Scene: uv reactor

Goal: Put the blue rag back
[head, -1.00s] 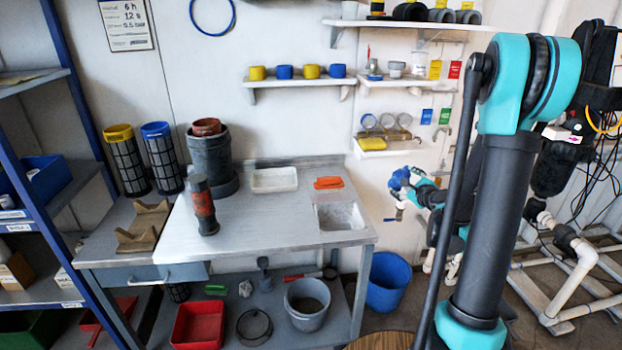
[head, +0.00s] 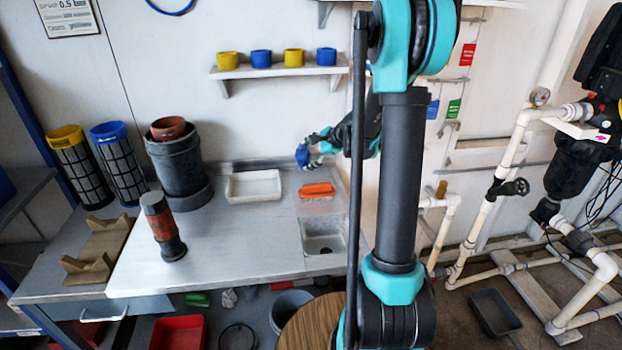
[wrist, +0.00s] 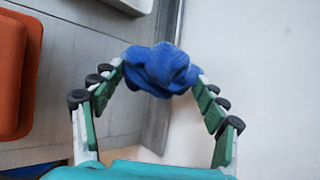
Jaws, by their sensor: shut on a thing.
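The blue rag (wrist: 160,69) is bunched between the fingertips of my gripper (wrist: 161,72) in the wrist view, and the fingers press on it from both sides. In the head view the rag (head: 302,153) and my gripper (head: 312,150) are in front of the wall, at the back right of the metal worktop (head: 215,250). They appear above and close to the orange item (head: 317,190) by the small sink. My arm hides part of the wall and shelving to the right of the gripper.
A white tray (head: 253,186) lies at the back of the worktop. A sink basin (head: 323,237) is sunk in its right end. A red and dark cylinder (head: 163,226) stands on the left. A wall shelf (head: 278,71) holds yellow and blue cups. White pipework (head: 500,180) stands at right.

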